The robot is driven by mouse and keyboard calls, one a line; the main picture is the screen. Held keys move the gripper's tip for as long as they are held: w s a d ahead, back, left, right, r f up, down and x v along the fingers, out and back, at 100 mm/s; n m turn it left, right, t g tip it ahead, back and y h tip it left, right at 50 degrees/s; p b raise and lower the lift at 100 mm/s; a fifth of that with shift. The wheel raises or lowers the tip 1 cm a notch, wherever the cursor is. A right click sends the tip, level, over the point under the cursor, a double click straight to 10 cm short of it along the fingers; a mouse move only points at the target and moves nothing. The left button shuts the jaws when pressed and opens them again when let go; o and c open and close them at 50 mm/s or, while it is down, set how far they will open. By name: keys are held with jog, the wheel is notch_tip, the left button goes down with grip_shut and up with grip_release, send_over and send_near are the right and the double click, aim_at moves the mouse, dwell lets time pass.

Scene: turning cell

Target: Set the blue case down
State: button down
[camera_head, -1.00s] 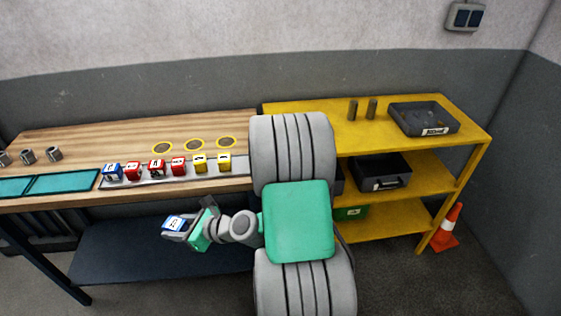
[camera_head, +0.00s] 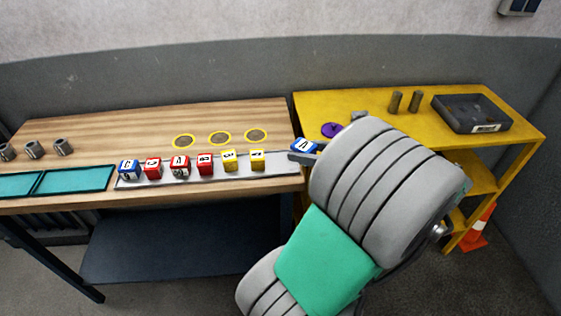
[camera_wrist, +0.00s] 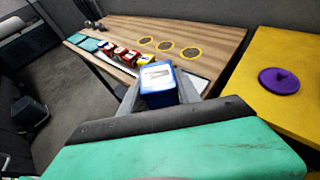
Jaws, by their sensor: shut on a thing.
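The blue case (camera_head: 303,147) has a white label with a dark letter on top. It also shows in the wrist view (camera_wrist: 158,88), held between the fingers of my gripper (camera_wrist: 160,95). My gripper is shut on it. In the head view the case is at the gap between the wooden bench and the yellow shelf, and my arm hides most of the gripper. I cannot tell its height above the surfaces. Another blue case (camera_head: 129,169) stands at the left end of the grey strip (camera_head: 218,172) on the bench, beside red and yellow ones.
Three yellow rings (camera_head: 220,138) mark the wooden bench (camera_head: 130,125). Teal trays (camera_head: 75,180) lie at its left. On the yellow shelf (camera_head: 350,100) are a purple round object (camera_head: 331,130), two metal cylinders (camera_head: 396,101) and a dark bin (camera_head: 472,112). An orange cone (camera_head: 478,232) stands at right.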

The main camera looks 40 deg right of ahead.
jog(key=w+d+f, duration=0.2)
jog(key=w+f, duration=0.2)
jog(key=w, duration=0.3)
send_over(284, 163)
jog(key=f, duration=0.4)
jog(key=shift+s+f+b, duration=0.2)
jog(key=shift+f+b, duration=0.15)
jog(key=shift+w+f, duration=0.15)
jog(key=shift+f, duration=0.8)
jog(key=shift+w+f, duration=0.1)
jog(key=shift+f, duration=0.8)
jog(key=shift+f, duration=0.1)
jog(key=c, duration=1.2)
grip_release()
jog(key=shift+d, duration=0.1)
jog(key=shift+o, duration=0.4)
jog(key=v, duration=1.2)
